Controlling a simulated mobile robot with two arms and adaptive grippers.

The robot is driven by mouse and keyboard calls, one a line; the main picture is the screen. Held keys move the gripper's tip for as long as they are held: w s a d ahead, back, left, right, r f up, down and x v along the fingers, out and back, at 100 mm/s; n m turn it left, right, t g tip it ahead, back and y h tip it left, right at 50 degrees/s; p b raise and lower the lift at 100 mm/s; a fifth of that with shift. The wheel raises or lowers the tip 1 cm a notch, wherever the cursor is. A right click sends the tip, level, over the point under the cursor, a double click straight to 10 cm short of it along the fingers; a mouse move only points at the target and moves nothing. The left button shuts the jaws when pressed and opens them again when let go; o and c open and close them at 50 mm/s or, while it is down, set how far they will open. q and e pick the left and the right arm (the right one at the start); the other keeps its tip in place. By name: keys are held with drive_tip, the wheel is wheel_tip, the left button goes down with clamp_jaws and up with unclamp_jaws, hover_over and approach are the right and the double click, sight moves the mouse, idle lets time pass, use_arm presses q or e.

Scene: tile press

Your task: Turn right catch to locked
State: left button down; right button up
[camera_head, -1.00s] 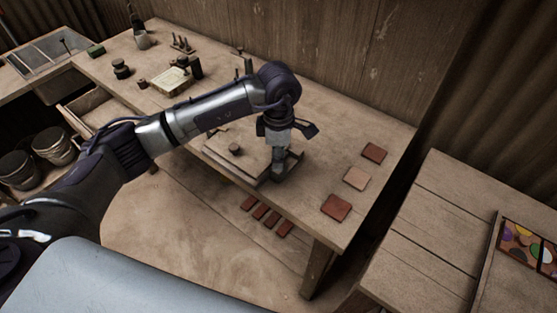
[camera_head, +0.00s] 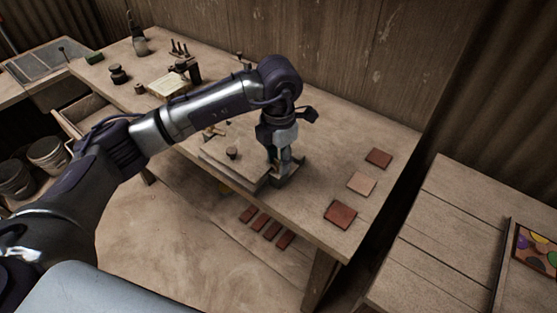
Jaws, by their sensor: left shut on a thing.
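The tile press (camera_head: 236,170) is a flat wooden block with a small round knob (camera_head: 232,153) on top, standing on the workbench. My left arm reaches over it from the left. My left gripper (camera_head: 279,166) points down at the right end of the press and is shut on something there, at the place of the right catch. The catch itself is mostly hidden by the fingers, so its setting cannot be told. A small brass-coloured part (camera_head: 213,131) shows behind the press, partly covered by my arm. My right gripper is not in view.
Square tiles, reddish (camera_head: 341,214) and paler (camera_head: 361,183), lie to the right of the press. Several small red tiles (camera_head: 267,227) lie below the bench's front edge. A side table (camera_head: 440,240) with a paint tray (camera_head: 540,250) stands at right. Jars and tools stand at the back left.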

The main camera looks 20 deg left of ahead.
sight(278, 162)
use_arm(q)
drive_tip(key=shift+w, duration=0.1)
idle(0.4)
drive_tip(key=c, duration=0.8)
unclamp_jaws()
drive_tip(key=shift+o, duration=0.2)
wheel_tip(278, 162, up, 12)
